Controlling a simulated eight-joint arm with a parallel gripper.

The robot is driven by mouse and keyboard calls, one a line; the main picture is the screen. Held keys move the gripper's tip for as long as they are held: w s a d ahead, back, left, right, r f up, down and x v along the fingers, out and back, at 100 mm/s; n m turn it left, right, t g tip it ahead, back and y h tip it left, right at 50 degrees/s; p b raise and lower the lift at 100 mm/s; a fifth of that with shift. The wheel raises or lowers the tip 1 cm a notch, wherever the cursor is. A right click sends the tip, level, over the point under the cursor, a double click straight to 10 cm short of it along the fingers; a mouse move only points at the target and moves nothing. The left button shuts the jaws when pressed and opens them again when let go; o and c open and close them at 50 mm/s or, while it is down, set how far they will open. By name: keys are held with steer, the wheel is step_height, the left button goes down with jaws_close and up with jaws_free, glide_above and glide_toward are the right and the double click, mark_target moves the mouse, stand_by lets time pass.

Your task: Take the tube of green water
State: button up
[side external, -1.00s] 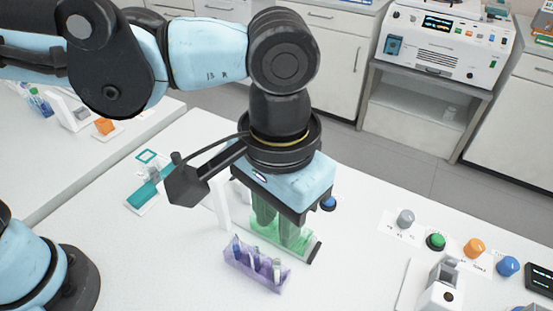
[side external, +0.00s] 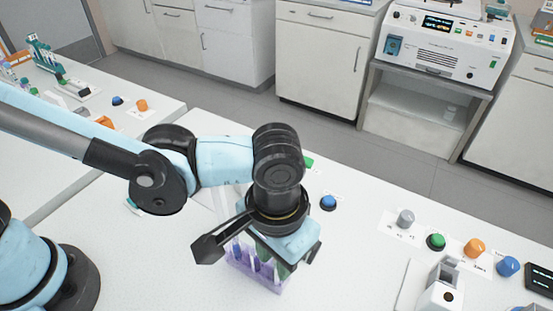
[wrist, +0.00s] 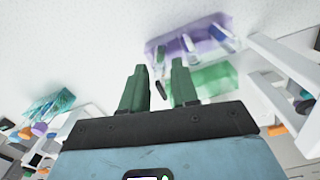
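My gripper (side external: 282,264) is tilted and low over the purple rack (side external: 268,286) in the side view. In the wrist view its two dark green fingers (wrist: 159,66) stand apart with a gap between them. The purple rack (wrist: 160,50) lies beyond the fingertips there, with a few tubes (wrist: 190,46) in it, some with blue in them. A translucent green rack (wrist: 215,78) lies beside it, close behind the right finger. I cannot pick out a tube of green water. My gripper hides much of both racks in the side view.
A blue button (side external: 328,202) stands just behind my gripper. To the right are a grey knob (side external: 405,217), a green button (side external: 436,241), an orange knob (side external: 474,247) and a white device (side external: 441,290). The front left of the table is clear.

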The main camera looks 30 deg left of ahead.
steer(key=shift+f, duration=1.1)
steer(key=shift+c, duration=0.3)
jaws_close()
steer(key=shift+r, duration=0.1)
steer(key=shift+r, duration=4.95)
